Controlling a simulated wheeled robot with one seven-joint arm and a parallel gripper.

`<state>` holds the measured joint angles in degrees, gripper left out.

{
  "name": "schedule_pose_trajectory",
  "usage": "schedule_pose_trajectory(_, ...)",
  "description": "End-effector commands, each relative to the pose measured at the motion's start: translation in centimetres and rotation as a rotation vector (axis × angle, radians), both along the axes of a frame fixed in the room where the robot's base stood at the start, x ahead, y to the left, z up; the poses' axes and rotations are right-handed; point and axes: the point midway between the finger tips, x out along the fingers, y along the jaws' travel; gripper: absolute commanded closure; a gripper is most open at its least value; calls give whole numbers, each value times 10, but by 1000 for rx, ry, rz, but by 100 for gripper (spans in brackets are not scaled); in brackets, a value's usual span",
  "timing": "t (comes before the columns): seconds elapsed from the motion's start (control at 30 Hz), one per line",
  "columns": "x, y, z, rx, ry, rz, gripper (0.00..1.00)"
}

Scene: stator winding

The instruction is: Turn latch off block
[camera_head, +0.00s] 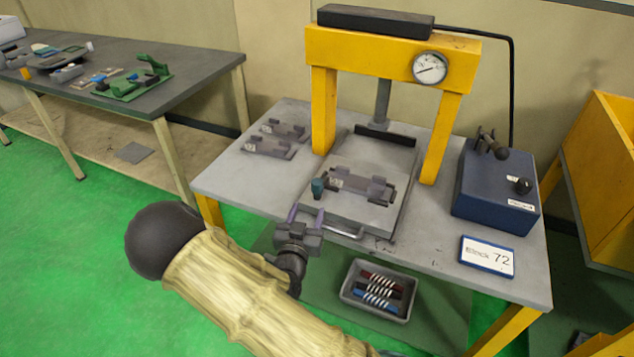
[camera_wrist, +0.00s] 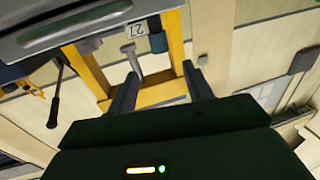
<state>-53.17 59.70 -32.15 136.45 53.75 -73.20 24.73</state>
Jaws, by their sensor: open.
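A grey-mauve block (camera_head: 362,187) with raised ends and a white label lies on the sliding plate (camera_head: 345,212) under the yellow press. A teal upright knob (camera_head: 318,188), which looks like the latch, stands at the block's left end. A teal cylinder that looks like the same knob shows in the wrist view (camera_wrist: 158,42), beyond the fingertips. My gripper (camera_head: 305,216) is open and empty at the table's front edge, in front of the knob and apart from it. Both fingers also show in the wrist view (camera_wrist: 160,75), with nothing between them.
The yellow press frame (camera_head: 323,105) with a gauge (camera_head: 430,68) stands over the plate. A plate handle (camera_head: 343,231) is right of my gripper. Two more blocks (camera_head: 268,146) lie back left. A blue control box (camera_head: 496,190) and sign (camera_head: 487,256) are right. A coil bin (camera_head: 379,289) sits lower.

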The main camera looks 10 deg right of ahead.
Motion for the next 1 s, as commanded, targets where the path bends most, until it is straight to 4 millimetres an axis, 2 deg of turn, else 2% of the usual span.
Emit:
schedule_pose_trajectory(0.6, 96, -45, 1, 0, -1, 0, 49)
schedule_pose_trajectory(0.77, 107, -50, 0, 1, 0, 0, 49)
schedule_pose_trajectory(1.0, 108, -50, 0, 0, 0, 1, 49)
